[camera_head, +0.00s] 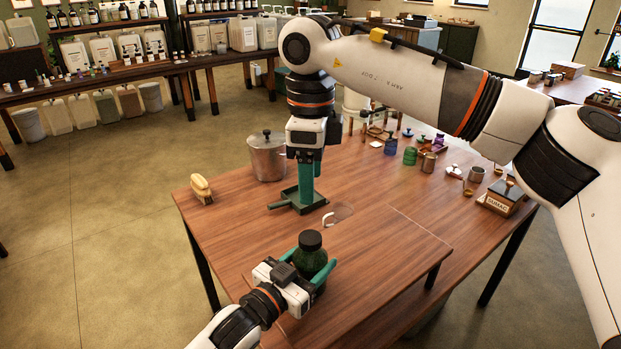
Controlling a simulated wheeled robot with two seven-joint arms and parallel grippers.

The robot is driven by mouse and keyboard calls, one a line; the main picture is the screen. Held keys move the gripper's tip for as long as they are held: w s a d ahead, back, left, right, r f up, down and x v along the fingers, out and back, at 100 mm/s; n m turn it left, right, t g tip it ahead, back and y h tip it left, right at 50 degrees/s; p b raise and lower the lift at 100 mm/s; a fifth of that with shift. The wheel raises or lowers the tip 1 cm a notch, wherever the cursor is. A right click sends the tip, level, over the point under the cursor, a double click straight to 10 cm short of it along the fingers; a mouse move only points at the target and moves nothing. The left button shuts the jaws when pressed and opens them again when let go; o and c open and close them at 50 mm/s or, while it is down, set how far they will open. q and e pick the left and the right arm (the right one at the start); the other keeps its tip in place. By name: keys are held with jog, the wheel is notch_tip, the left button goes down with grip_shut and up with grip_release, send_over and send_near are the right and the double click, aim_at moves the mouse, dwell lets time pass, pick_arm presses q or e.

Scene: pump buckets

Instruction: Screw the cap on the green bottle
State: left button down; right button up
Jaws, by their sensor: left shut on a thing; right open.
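The green bottle (313,261) stands upright near the front edge of the table. A black cap (310,240) sits on its top; I cannot tell how tight it is. My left gripper (316,268) is shut on the bottle's body, its teal fingers around the sides. My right gripper (306,200) points straight down over a small dark green tray (284,205), behind the bottle and apart from it. Its fingers overlap in this view and hide part of the tray. I see nothing held between them.
A steel pot (267,158) stands left of my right gripper, and a yellowish brush (201,189) lies at the table's left edge. Small jars (410,156) and a wooden box (503,198) occupy the right side.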

pick_arm(q)
jog(key=shift+c, duration=1.6)
grip_release()
jog(key=b+v, duration=0.1)
jog(key=v, duration=1.1)
jog(key=shift+b, duration=0.4)
